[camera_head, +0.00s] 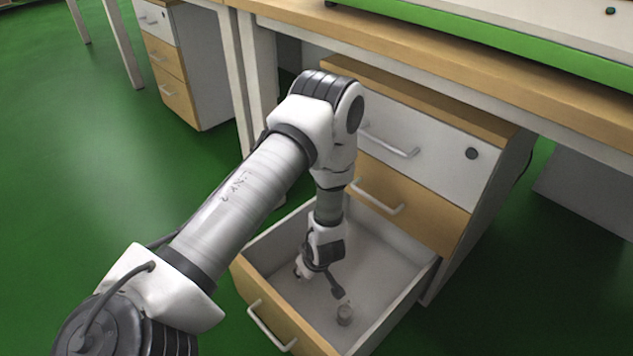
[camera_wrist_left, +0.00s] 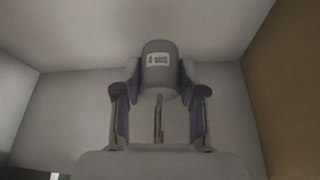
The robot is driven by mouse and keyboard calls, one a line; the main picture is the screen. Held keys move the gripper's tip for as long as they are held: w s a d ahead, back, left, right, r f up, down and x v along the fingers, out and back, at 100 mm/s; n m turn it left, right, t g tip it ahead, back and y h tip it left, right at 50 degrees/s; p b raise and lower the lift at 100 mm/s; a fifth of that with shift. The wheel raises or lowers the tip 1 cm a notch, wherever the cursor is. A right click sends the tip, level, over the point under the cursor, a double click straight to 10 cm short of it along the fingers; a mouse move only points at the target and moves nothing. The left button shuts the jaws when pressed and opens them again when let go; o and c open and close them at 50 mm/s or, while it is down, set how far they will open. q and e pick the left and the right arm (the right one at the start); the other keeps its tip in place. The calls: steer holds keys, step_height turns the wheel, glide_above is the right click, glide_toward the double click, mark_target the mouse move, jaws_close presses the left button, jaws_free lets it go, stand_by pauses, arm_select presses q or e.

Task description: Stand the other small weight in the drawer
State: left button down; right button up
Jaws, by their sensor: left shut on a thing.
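My left arm reaches down into the open bottom drawer (camera_head: 395,312). My left gripper (camera_head: 338,291) is low inside it. In the left wrist view the gripper (camera_wrist_left: 159,88) is shut on a small weight (camera_wrist_left: 158,68), a grey cylinder with a pale printed label, its sides between the two fingers. In the head view a small grey weight (camera_head: 344,316) shows at the fingertips, near the drawer floor. I cannot tell whether its base touches the floor. I do not make out a second weight clearly. My right gripper is not in view.
The drawer's wooden front (camera_head: 283,312) has a bar handle. Two shut drawers (camera_head: 415,150) are above it, under a wooden desk (camera_head: 440,55). Most of the visible drawer floor is bare. Another drawer unit (camera_head: 180,60) stands at the back left, on a green floor.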

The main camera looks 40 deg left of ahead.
mark_target(306, 287)
arm_select(q)
step_height(306, 287, down, 5)
steer(key=shift+r+b, duration=0.15)
steer(key=shift+b, duration=1.1)
steer(key=shift+f, duration=0.35)
steer(key=c, duration=0.7)
jaws_free()
steer(key=shift+o, duration=0.2)
steer(key=shift+s, duration=0.1)
